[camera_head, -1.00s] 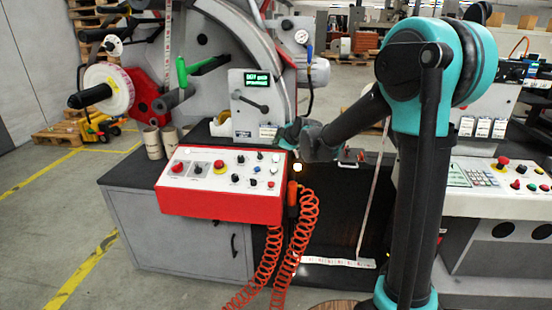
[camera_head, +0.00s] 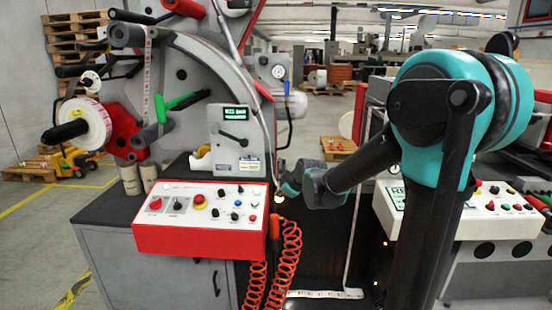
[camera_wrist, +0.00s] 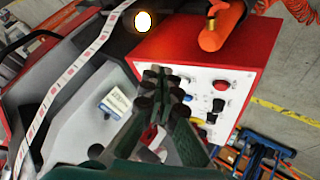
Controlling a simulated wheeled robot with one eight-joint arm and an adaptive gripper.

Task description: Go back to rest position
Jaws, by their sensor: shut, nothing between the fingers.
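My gripper (camera_wrist: 166,80) shows in the wrist view with its dark fingers together and nothing between them. In the head view my gripper end is small and partly lost against the dark wrist, just right of the red control box (camera_head: 200,232). The red box also shows in the wrist view (camera_wrist: 250,50), beyond the fingers, with its white button panel facing them. I cannot tell the exact gap between fingers and panel. My arm is bent, with its elbow high at the right of the head view.
The label rewinder (camera_head: 182,75) stands behind the box, with a white roll (camera_head: 92,122) at left. Orange coiled hoses (camera_head: 288,255) hang beside the box. A second control panel (camera_head: 500,212) is at right. Open floor (camera_head: 30,245) lies at left.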

